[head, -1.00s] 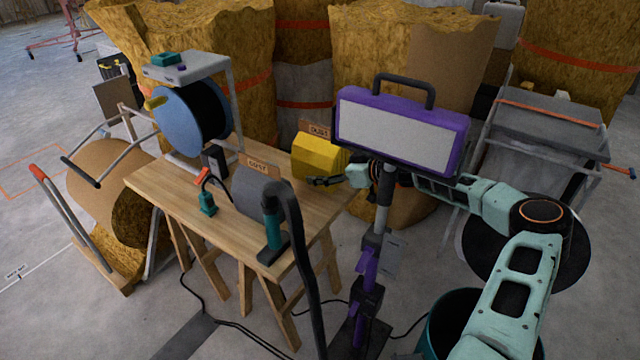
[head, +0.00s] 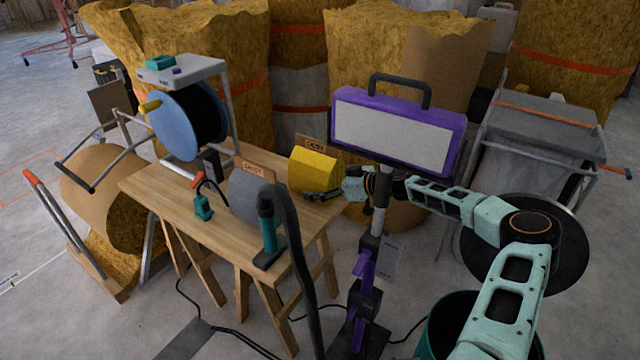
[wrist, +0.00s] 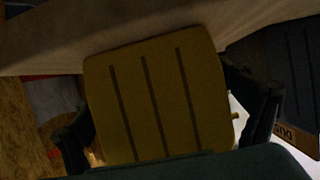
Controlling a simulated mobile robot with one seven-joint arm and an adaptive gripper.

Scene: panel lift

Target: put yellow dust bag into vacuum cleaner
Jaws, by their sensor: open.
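The yellow dust bag (head: 313,174), a boxy shape with a brown label plate on top, is at the far right end of the wooden table. In the wrist view the bag (wrist: 160,95) fills the middle, with dark grooves on its face. My gripper (head: 335,194) is at the bag's front right side in the head view. In the wrist view my gripper (wrist: 163,125) is open, one finger on each side of the bag; contact is unclear. A grey rounded body (head: 243,195) with a label stands left of the bag; I cannot tell if it is the vacuum cleaner.
A purple-framed panel light (head: 395,130) on a stand is close to my arm. Cables lie on the floor.

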